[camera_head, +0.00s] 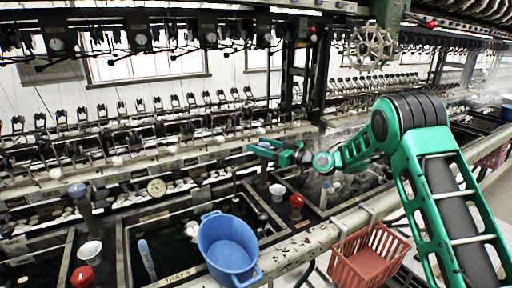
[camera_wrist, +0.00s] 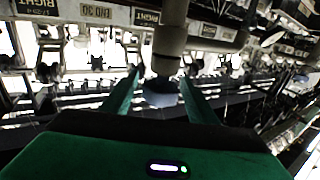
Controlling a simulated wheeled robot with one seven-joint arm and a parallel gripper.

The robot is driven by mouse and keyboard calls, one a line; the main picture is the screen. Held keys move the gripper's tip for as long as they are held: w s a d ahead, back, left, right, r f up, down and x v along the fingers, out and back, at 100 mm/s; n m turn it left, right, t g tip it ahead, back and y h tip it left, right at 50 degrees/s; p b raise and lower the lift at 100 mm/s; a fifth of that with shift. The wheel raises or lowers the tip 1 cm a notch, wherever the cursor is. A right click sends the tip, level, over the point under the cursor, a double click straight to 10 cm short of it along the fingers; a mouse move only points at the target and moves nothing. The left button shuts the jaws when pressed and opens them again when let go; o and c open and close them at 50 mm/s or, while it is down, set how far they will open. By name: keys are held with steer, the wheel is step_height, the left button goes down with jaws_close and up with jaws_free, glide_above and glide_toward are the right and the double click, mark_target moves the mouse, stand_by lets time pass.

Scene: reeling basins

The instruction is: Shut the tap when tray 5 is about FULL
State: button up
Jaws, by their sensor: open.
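Tray 5 (camera_head: 178,276) is the dark basin at the lower middle of the head view, its label on the front rim. Its water looks dark, with white cocoons at the right; the exact level is hard to tell. A tap with a blue top (camera_head: 78,190) stands at its left corner. My gripper (camera_head: 262,149) is out over the back of the basins, right of that tap. In the wrist view my gripper (camera_wrist: 160,88) is open, and a grey post (camera_wrist: 170,45) with a bluish end (camera_wrist: 160,98) shows between the fingers. I cannot tell whether they touch it.
A blue tub (camera_head: 230,246) covers the right part of tray 5. A red basket (camera_head: 368,256) hangs on the front rail (camera_head: 300,244). White cups (camera_head: 90,253) and red knobs (camera_head: 296,201) stand on the dividers.

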steer(key=shift+x, duration=1)
steer(key=c, duration=1.1)
steer(key=shift+o, duration=0.2)
steer(key=shift+r+t+h, duration=0.1)
steer(key=shift+t+h, duration=0.2)
steer(key=shift+t, duration=0.1)
steer(key=shift+w+d+m+t+h, duration=0.3)
steer(key=shift+m+t+h, duration=0.9)
steer(key=shift+h, duration=0.25)
steer(key=shift+w+d+m+t+h, duration=0.2)
steer(key=shift+d+m+t+h, duration=0.1)
steer(key=shift+m+t+h, duration=1)
steer(key=shift+w+d+m+t+h, duration=0.3)
steer(key=shift+m+t+h, duration=0.7)
steer(key=shift+m+h, duration=0.45)
steer(key=shift+d+h, duration=0.2)
steer(key=shift+h, duration=0.3)
steer(key=o, duration=1.1)
steer(key=shift+c, duration=0.2)
